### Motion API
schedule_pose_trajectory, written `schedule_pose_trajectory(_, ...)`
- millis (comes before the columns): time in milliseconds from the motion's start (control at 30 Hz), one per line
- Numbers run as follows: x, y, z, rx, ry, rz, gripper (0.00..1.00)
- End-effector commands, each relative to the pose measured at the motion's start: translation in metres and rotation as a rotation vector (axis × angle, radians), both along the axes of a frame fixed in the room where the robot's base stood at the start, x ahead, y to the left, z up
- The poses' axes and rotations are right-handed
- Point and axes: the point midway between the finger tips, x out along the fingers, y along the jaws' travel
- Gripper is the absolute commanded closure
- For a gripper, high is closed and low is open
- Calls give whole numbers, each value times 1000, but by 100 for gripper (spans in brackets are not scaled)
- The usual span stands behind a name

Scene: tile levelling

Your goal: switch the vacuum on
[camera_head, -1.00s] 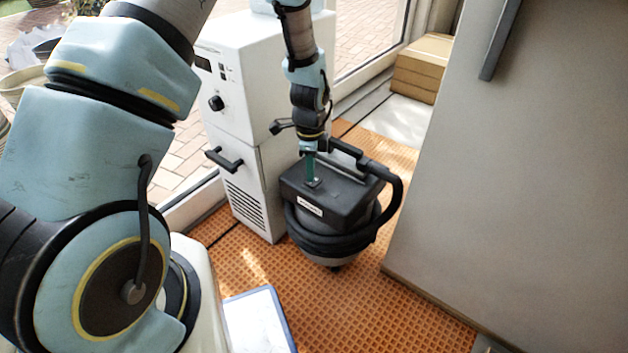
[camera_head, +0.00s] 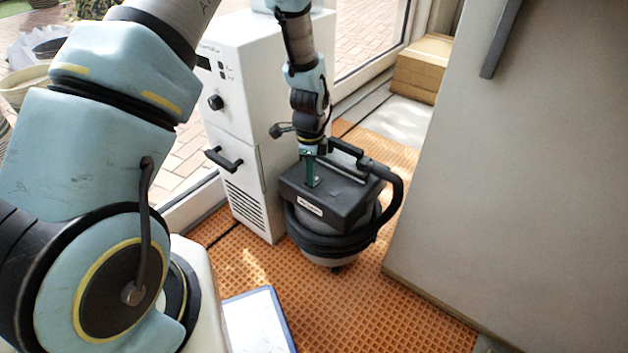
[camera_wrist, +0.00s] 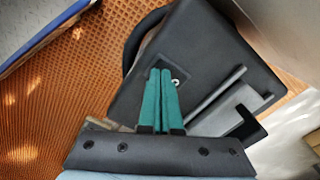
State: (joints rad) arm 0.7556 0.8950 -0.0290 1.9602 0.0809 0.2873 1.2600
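The vacuum (camera_head: 345,205) stands upright on the orange floor, a black box-shaped head on a round body with a hose around it. Its black top also fills the middle of the wrist view (camera_wrist: 210,50). My gripper (camera_head: 312,184) points down at the left part of this top. In the wrist view its two green fingers (camera_wrist: 160,72) lie side by side, shut, with nothing seen between them. A small silver part (camera_wrist: 175,82), perhaps the switch, shows just right of the fingertips. I cannot tell whether the fingertips touch it.
A white cabinet (camera_head: 245,130) with a knob and black handle stands close behind and left of the vacuum. A grey panel (camera_head: 520,180) closes off the right. Cardboard boxes (camera_head: 422,68) lie at the back. A blue-edged white board (camera_head: 258,320) lies in front.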

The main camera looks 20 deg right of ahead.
Motion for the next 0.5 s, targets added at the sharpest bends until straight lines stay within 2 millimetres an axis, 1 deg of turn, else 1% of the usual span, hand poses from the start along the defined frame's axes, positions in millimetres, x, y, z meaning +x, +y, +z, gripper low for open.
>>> schedule_pose_trajectory(300,0,0,-3,0,0,0,100)
schedule_pose_trajectory(500,0,0,9,-1,1,1,100)
